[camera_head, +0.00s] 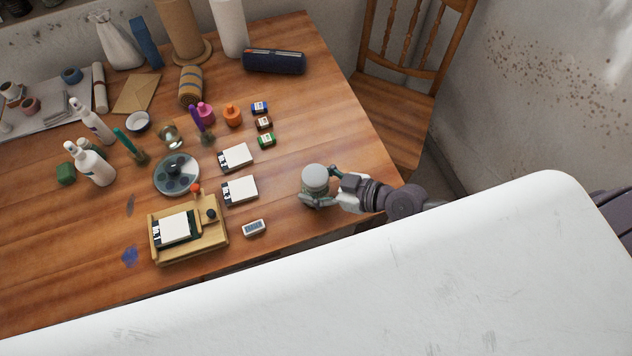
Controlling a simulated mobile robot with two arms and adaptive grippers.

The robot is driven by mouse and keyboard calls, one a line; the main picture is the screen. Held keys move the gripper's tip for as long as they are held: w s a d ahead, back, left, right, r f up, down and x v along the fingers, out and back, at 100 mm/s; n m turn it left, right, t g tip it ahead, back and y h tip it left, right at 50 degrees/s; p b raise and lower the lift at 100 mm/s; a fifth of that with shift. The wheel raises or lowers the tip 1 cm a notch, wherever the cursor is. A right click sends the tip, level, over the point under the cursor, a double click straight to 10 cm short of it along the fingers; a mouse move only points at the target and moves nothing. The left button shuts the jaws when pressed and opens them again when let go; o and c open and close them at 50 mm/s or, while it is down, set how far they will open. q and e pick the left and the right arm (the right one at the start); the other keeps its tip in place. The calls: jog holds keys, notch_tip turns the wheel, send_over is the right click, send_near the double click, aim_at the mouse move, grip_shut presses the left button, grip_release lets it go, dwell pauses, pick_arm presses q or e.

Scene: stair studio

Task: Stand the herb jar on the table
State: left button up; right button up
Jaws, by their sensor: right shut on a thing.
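The herb jar (315,178) has a pale grey lid and a greenish body, and it looks upright. It is at the right part of the wooden table (340,120), near the table's right front edge. My right gripper (318,190) comes in from the right and is shut on the jar, with its fingers around the body. The jar's base is partly hidden by the gripper, so I cannot tell if it touches the table. My left gripper does not show.
A wooden tray (222,240) with a white pad, a small grey device (255,228) and white cards (240,190) lie left of the jar. Bottles and small pots crowd the left and back. A wooden chair (395,120) stands beyond the right edge. Bare table surrounds the jar.

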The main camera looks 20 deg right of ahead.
jog(key=shift+f, duration=0.15)
jog(key=o, duration=1.4)
jog(key=shift+c, duration=0.2)
jog(key=shift+r, duration=0.25)
jog(key=b+v, duration=0.3)
jog(key=v, duration=0.9)
jog(key=shift+d+f, duration=0.1)
